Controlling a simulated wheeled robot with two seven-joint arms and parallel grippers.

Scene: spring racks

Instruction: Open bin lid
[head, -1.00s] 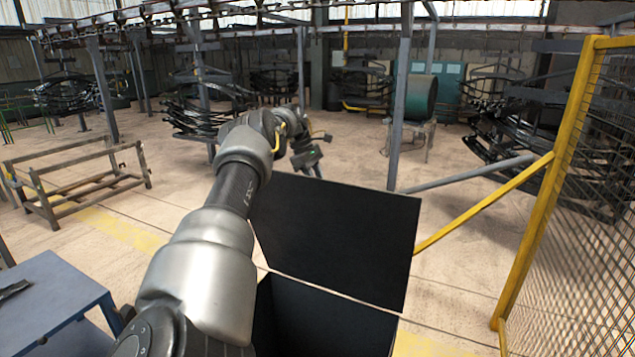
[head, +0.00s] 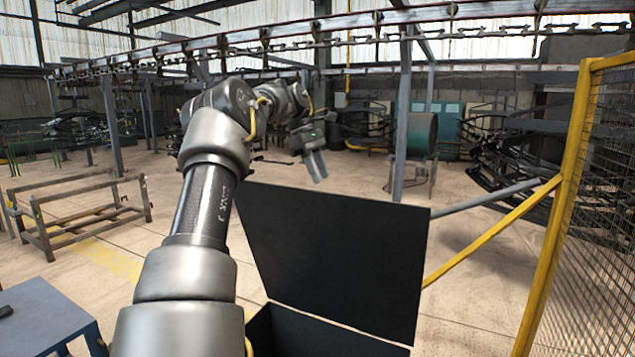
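The black bin (head: 300,338) is at the bottom centre of the head view, cut off by the frame's lower edge. Its black lid (head: 335,262) stands raised, steeply tilted, with the bin's mouth exposed below it. My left arm reaches up from the bottom past the lid's left side. My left gripper (head: 318,168) is above and beyond the lid's top edge, its fingers pointing down and apart from the lid. It holds nothing that I can see, and the gap between its fingers is not clear. My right gripper is not in view.
A blue table (head: 40,318) stands at the lower left, with a rusty metal frame (head: 85,215) behind it. A yellow post and mesh fence (head: 560,215) is on the right. Spring racks and a grey post (head: 400,125) stand farther back. Open floor lies between.

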